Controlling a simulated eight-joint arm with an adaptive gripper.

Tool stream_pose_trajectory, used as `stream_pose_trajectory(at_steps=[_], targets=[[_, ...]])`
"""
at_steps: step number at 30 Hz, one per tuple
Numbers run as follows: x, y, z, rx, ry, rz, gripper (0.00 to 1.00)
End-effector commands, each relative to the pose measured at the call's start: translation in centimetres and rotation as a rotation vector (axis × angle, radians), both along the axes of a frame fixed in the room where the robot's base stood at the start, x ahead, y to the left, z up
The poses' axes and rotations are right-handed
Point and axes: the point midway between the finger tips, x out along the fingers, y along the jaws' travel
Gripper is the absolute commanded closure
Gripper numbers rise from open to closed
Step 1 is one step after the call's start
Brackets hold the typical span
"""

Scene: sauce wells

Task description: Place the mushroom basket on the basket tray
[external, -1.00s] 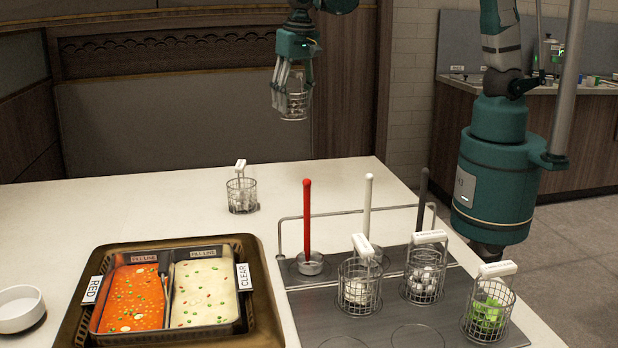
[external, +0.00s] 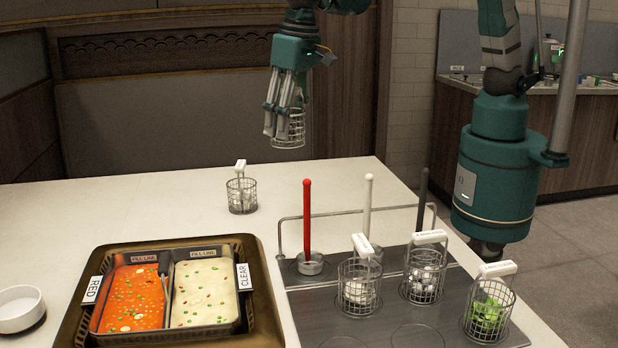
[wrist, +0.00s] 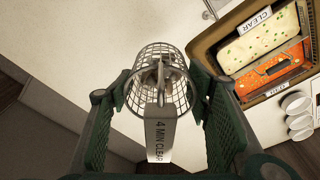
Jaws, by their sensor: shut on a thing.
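My gripper (external: 283,112) is shut on a wire basket (external: 289,137) and holds it in the air above the far part of the counter. I take this to be the mushroom basket. In the wrist view the basket (wrist: 140,88) hangs between the fingers, with a white handle tag (wrist: 160,139) reading "4 MIN CLEAR". Greyish pieces show inside, too small to identify. The basket tray (external: 325,318) is a dark grey plate at the right, with ring marks. Three baskets stand on it, holding white pieces (external: 358,290), round white pieces (external: 426,277) and green leaves (external: 488,312).
Another basket (external: 242,196) stands on the white counter (external: 130,202). A red-handled ladle (external: 307,220), a white one (external: 367,205) and a dark one (external: 421,200) rise by the tray's wire rail. A brown pan (external: 257,305) holds red and clear soups. A white bowl (external: 20,309) sits left.

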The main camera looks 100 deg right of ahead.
Motion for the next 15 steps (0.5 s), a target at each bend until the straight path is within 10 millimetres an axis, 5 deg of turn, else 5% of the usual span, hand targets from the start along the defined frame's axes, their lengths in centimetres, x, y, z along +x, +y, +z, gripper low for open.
stream_pose_trajectory(at_steps=[15], targets=[[-1.2, 15.1, -0.1, 0.0, 0.0, 0.23, 0.68]])
